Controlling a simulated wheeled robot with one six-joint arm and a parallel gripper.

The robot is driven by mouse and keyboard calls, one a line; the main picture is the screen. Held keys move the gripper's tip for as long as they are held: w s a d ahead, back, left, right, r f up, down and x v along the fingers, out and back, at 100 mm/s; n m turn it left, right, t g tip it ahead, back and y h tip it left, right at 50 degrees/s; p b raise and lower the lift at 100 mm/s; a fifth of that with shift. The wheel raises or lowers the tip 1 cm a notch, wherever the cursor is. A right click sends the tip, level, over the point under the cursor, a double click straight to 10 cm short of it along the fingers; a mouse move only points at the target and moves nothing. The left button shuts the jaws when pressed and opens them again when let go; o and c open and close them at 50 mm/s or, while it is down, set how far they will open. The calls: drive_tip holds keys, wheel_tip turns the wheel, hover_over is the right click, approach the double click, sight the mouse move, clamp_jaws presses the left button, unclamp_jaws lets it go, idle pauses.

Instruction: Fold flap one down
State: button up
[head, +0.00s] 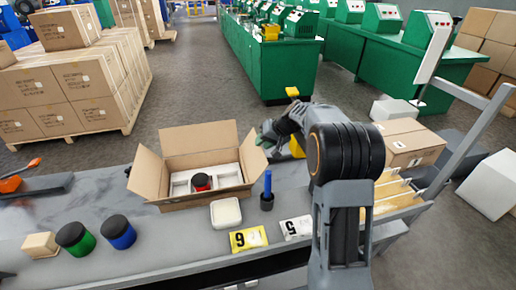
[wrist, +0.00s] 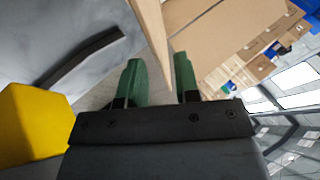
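An open cardboard box (head: 190,203) stands on the grey bench with its flaps up or spread outward. A white insert (head: 228,174) and a jar with a black lid and red body (head: 201,182) lie inside. My gripper (head: 264,138) is at the box's right side, close to the right flap (head: 252,158). In the wrist view, my gripper (wrist: 160,75) has its two green fingers apart. A thin cardboard panel (wrist: 152,30) reaches down between the fingertips, with space visible on its left. I cannot tell whether a finger touches it. The frames do not mark which flap is flap one.
A white block (head: 226,212), a dark holder with a blue rod (head: 267,195) and two number cards, yellow 6 (head: 248,239) and white 5 (head: 296,228), are in front of the box. Green (head: 76,238) and blue (head: 118,232) jars stand left. A closed carton (head: 405,143) is right.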

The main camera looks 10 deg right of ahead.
sight(252, 155)
drive_tip(key=shift+x, duration=1.95)
drive_tip(key=shift+c, duration=0.3)
clamp_jaws()
